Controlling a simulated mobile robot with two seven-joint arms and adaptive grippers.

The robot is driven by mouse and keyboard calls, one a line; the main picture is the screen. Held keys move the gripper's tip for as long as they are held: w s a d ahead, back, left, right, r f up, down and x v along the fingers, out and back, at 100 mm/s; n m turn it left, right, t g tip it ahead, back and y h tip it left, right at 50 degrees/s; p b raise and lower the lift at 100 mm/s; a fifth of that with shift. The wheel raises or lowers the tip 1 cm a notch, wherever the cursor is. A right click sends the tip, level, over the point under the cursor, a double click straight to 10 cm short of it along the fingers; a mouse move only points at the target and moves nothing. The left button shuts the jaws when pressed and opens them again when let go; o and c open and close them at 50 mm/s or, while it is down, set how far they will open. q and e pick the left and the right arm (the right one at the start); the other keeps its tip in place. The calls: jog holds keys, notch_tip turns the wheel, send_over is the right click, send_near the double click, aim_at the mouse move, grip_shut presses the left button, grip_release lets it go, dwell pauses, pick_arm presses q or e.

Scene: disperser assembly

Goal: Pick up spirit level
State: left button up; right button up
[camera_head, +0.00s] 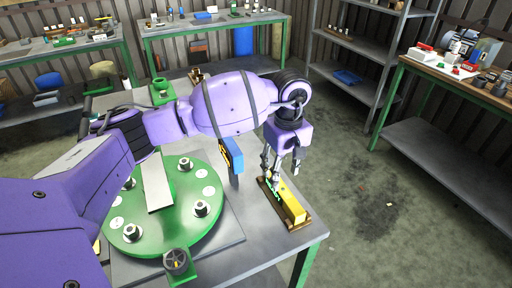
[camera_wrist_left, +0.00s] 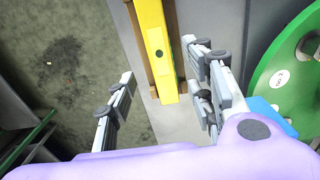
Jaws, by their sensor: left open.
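The yellow spirit level (camera_head: 290,204) lies on a brown wooden holder (camera_head: 303,227) near the right edge of the grey worktable. In the left wrist view the spirit level (camera_wrist_left: 154,48) runs from the top edge to the middle, with a dark round spot on its face. My left gripper (camera_head: 281,169) is over the far end of the level in the head view. In the left wrist view the open, empty fingers (camera_wrist_left: 158,68) stand on either side of the level, apart from it. My right gripper is not in view.
A round green plate (camera_head: 172,235) with several bolts and a grey bar stands on the worktable left of the level. A blue-handled tool (camera_head: 232,158) stands between them. Right of the table is open floor (camera_head: 385,215). Shelves and other benches stand farther back.

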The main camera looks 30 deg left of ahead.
aim_at(283, 189)
pick_arm(q)
jog(key=f, duration=0.4)
jog(key=s+d+f+p, duration=0.1)
jog(key=f, duration=0.1)
jog(key=shift+f, duration=0.2)
jog(key=shift+w+f, duration=0.1)
jog(key=shift+f, duration=0.35)
jog(key=shift+r, duration=0.1)
grip_shut()
